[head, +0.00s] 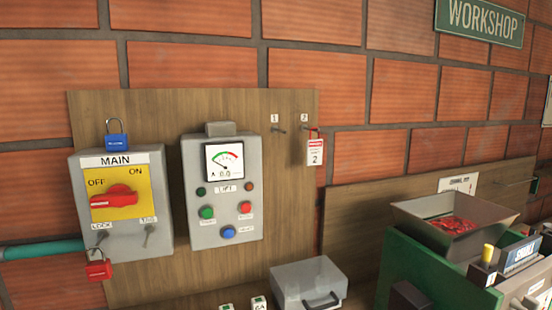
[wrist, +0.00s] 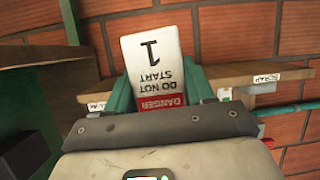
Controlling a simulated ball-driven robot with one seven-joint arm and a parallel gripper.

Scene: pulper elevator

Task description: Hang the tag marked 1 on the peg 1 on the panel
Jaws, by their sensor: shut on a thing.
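The tag marked 1 (wrist: 152,62) shows in the wrist view, white with a red DANGER band, its text upside down. My gripper (wrist: 158,88) is shut on it, with green fingers at either side of the tag. Neither my gripper nor this tag shows in the head view. In the head view, peg 1 (head: 278,129) is bare on the wooden panel (head: 292,200), under a small label 1. To its right, peg 2 (head: 307,128) holds the tag marked 2 (head: 316,152). The held tag's hole or loop cannot be made out.
The MAIN switch box (head: 125,205) and a grey LIFT control box (head: 222,190) stick out from the panel left of the pegs. A blue padlock (head: 116,135) and a red padlock (head: 98,266) are at the MAIN box. A grey case (head: 308,285) and a green machine (head: 430,270) stand below right.

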